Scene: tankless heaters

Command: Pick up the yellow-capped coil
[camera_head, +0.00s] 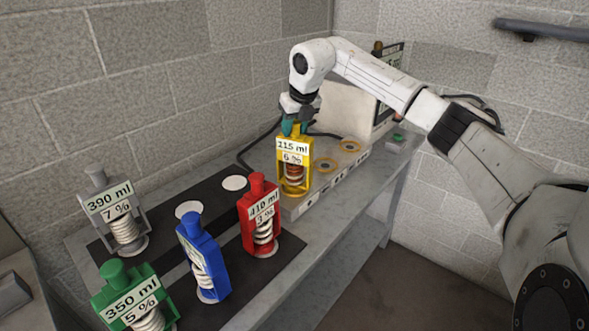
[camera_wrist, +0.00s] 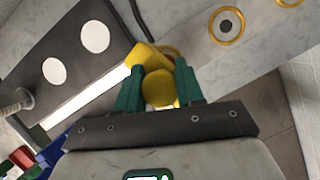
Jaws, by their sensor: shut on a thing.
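The yellow-capped coil (camera_head: 294,176) stands upright in its yellow frame, with a label reading 115 ml and 6 %. It is over the near end of the grey block with ringed sockets; I cannot tell whether it rests in the nearest socket or hangs just above it. My gripper (camera_head: 292,127) comes down from above, its green fingers shut on the yellow cap. In the wrist view the yellow cap (camera_wrist: 158,88) sits between the two green fingers of my gripper (camera_wrist: 158,86). The lower coil is hidden there.
The grey block (camera_head: 330,182) has free ringed sockets beyond the coil. Red (camera_head: 261,216), blue (camera_head: 204,258), green (camera_head: 136,298) and grey (camera_head: 122,214) coils stand on the dark mat (camera_head: 222,196) at left. A panel and a sign stand behind. Two white discs on the mat are bare.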

